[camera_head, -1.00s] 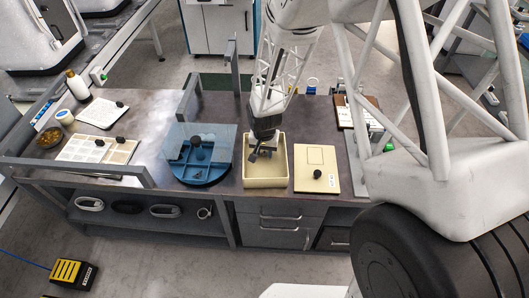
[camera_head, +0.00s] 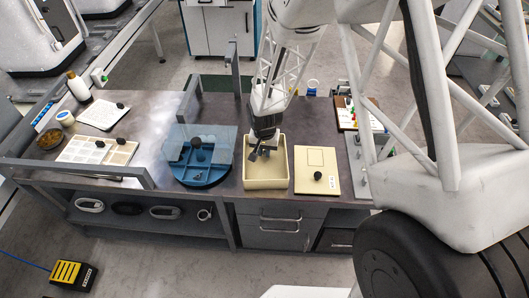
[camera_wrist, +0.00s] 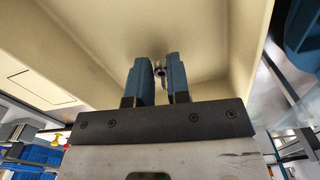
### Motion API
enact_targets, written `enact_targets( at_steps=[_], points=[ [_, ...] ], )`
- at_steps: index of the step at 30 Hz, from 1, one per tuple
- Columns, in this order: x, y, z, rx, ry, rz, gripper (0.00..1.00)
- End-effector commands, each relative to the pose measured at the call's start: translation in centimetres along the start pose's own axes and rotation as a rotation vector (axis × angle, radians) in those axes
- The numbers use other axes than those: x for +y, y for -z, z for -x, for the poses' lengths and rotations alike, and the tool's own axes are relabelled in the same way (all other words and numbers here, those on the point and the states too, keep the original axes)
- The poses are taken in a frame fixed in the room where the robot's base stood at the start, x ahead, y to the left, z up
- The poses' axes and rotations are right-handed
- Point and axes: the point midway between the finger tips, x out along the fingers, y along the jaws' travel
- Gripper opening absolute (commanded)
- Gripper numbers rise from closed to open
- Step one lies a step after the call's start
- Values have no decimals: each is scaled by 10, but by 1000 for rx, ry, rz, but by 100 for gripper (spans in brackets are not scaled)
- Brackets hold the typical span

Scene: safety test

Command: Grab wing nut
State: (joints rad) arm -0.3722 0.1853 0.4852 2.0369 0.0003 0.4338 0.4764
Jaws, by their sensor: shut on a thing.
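My gripper (camera_head: 262,152) is inside the cream open-topped bin (camera_head: 266,183) in the head view, low between its walls. In the wrist view the two blue fingers (camera_wrist: 160,72) are close together against the cream bin floor. A small dark metallic piece, seemingly the wing nut (camera_wrist: 159,70), sits between the fingertips. Its shape is mostly hidden by the fingers. In the head view the wing nut cannot be made out.
A blue round divided tray (camera_head: 203,175) with clear panels stands left of the bin. A cream board (camera_head: 317,180) with a dark knob lies to the right. A light compartment tray (camera_head: 98,151) is at the far left. Grey rails (camera_head: 77,166) edge the bench.

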Motion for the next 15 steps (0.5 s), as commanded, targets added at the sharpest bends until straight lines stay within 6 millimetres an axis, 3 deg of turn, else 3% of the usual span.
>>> enact_targets(
  at_steps=[15],
  points=[
    [0,0,67,2,1,0,0]
  ],
)
